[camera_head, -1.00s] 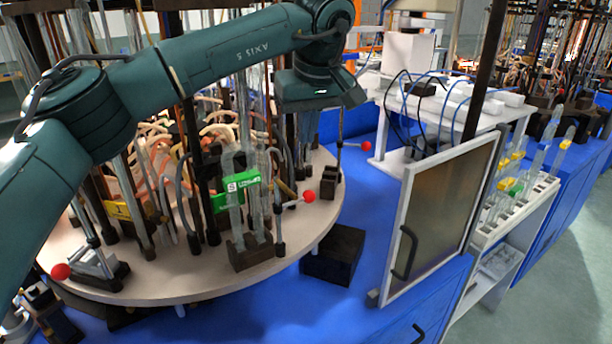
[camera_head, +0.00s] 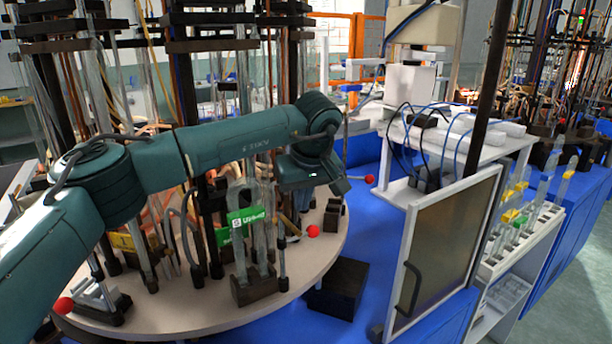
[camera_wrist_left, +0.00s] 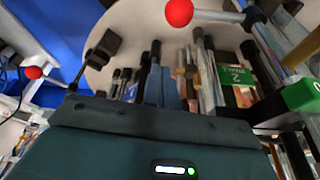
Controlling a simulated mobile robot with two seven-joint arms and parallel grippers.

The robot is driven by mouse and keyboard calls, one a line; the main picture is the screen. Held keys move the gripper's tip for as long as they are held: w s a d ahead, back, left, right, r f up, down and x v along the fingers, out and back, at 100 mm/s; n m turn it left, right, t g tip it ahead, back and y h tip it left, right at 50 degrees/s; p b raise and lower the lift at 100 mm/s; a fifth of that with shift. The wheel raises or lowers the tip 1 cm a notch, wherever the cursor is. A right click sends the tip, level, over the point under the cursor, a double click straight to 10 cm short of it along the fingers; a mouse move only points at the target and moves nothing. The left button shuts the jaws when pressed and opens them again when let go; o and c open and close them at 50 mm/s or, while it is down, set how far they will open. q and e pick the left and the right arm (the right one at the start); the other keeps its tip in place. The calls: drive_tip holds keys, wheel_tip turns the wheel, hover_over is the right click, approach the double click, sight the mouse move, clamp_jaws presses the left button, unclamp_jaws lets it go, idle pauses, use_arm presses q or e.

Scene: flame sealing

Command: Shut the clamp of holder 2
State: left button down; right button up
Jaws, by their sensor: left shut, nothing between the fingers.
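My left gripper (camera_head: 318,185) is over the right side of the round table; its fingers are largely hidden by the wrist, and it appears shut and empty. In the left wrist view, a green label with a 2 (camera_wrist_left: 237,75) marks holder 2 among the tubes, right of centre. A red ball lever (camera_wrist_left: 179,12) lies at the top of that view, its rod running right to a dark clamp block. In the head view, a red ball (camera_head: 313,231) sits just below my gripper, apart from it. I cannot tell the clamp's state. My right gripper is not in view.
The round table (camera_head: 190,318) carries glass tubes, dark posts and a green label (camera_head: 246,218). Another red ball (camera_head: 369,179) is right of my gripper. A framed panel (camera_head: 440,255) stands at the right.

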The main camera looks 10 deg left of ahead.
use_arm(q)
drive_tip(key=s+d, duration=0.1)
drive_tip(key=s+d+f, duration=0.1)
drive_tip(key=s, duration=0.1)
drive_tip(key=shift+s+d+p, duration=0.1)
drive_tip(key=shift+s+p, duration=0.05)
drive_tip(key=shift+p, duration=0.2)
drive_tip(key=shift+s+d+m, duration=0.15)
drive_tip(key=shift+d+m, duration=0.15)
drive_tip(key=shift+m, duration=0.2)
